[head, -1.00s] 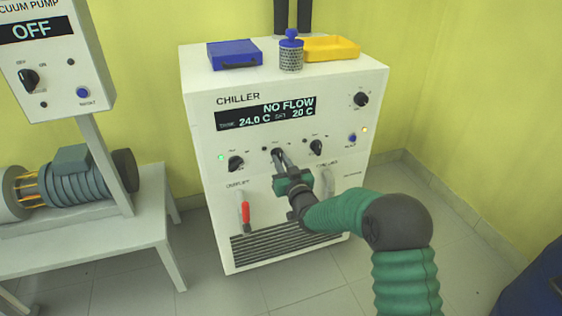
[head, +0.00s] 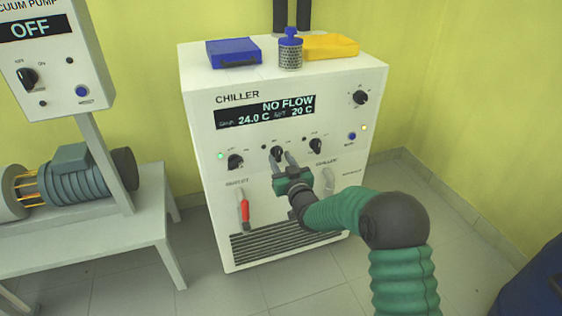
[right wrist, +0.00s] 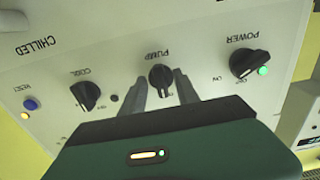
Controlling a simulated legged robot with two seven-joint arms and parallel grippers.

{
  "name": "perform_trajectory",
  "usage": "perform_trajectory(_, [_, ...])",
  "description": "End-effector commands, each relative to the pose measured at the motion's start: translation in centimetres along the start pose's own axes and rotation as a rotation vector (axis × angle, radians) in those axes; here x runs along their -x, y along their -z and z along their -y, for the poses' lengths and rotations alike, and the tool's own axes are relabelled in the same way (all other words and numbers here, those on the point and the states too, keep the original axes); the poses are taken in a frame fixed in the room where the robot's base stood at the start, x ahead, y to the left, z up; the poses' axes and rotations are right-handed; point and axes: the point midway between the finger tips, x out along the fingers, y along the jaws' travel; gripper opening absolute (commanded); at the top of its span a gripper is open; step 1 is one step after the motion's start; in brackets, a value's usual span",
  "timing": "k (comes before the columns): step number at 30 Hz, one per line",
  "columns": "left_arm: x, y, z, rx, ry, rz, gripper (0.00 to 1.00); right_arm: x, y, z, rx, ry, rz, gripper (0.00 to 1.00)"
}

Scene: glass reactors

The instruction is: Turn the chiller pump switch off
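The chiller (head: 285,100) is a white cabinet with a display reading "NO FLOW", 24.0 C and 20 C. Its pump switch (head: 277,153) is a black knob, the middle of three in a row. It also shows under an upside-down "PUMP" label in the right wrist view (right wrist: 160,77). The small lamp beside it in the head view (head: 264,147) looks dark. My right gripper (head: 283,156) is open, its fingertips on either side of the knob with small gaps. In the right wrist view the knob lies between the fingertips (right wrist: 160,78). My left gripper is not in view.
The power knob (right wrist: 249,62) with a green lamp and the cool knob (right wrist: 85,95) flank the pump switch. A red-handled valve (head: 244,211) is below. A blue case (head: 234,52), mesh canister (head: 290,52) and yellow tray (head: 331,46) stand on top. A vacuum pump panel (head: 62,88) is left.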

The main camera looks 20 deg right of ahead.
Motion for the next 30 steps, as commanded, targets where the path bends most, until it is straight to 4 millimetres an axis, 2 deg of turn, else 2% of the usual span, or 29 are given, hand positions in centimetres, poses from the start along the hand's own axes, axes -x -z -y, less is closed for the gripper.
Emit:
perform_trajectory(4, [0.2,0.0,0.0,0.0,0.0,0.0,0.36,0.2,0.1,0.0,0.0,0.0,-0.001,0.37])
perform_trajectory(7, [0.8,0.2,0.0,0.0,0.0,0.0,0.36,1.4,0.3,0.0,0.0,0.0,0.0,0.37])
perform_trajectory(11, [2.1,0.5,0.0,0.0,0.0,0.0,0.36,4.6,0.5,0.0,0.0,0.0,0.002,0.37])
perform_trajectory(18, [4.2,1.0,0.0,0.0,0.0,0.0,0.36,11.8,0.3,-0.1,-0.001,-0.001,0.004,0.37])
perform_trajectory(21, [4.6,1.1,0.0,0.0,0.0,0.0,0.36,14.2,0.1,0.0,-0.001,-0.001,0.005,0.37])
perform_trajectory(25, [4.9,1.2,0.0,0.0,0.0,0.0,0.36,16.1,0.0,0.0,-0.001,0.001,0.002,0.37])
perform_trajectory(30, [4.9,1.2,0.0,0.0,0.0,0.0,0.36,16.9,-0.1,0.0,0.0,0.0,0.0,0.37])
